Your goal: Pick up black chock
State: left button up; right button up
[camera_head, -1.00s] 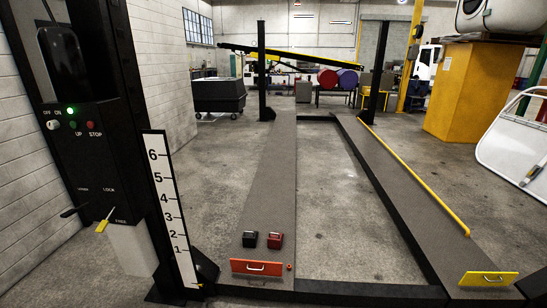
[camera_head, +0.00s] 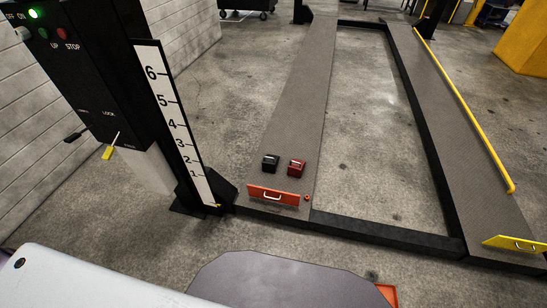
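The black chock (camera_head: 270,163) sits on the near end of the left grey runway (camera_head: 300,105) of the lift. A red chock (camera_head: 296,168) sits just to its right, with a small gap between them. Both are small blocks and appear to have a handle on top. Neither gripper shows in the head view. Nothing touches or covers the black chock.
An orange plate with a handle (camera_head: 273,195) closes the runway's near end. The black lift post with control box (camera_head: 85,75) and a numbered scale (camera_head: 178,122) stands at left. A yellow rail (camera_head: 465,110) runs along the right runway. Concrete floor (camera_head: 340,245) lies in front.

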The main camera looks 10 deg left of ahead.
aim_at(269, 162)
jog(key=i+j+z, duration=0.2)
jog(key=i, duration=0.7)
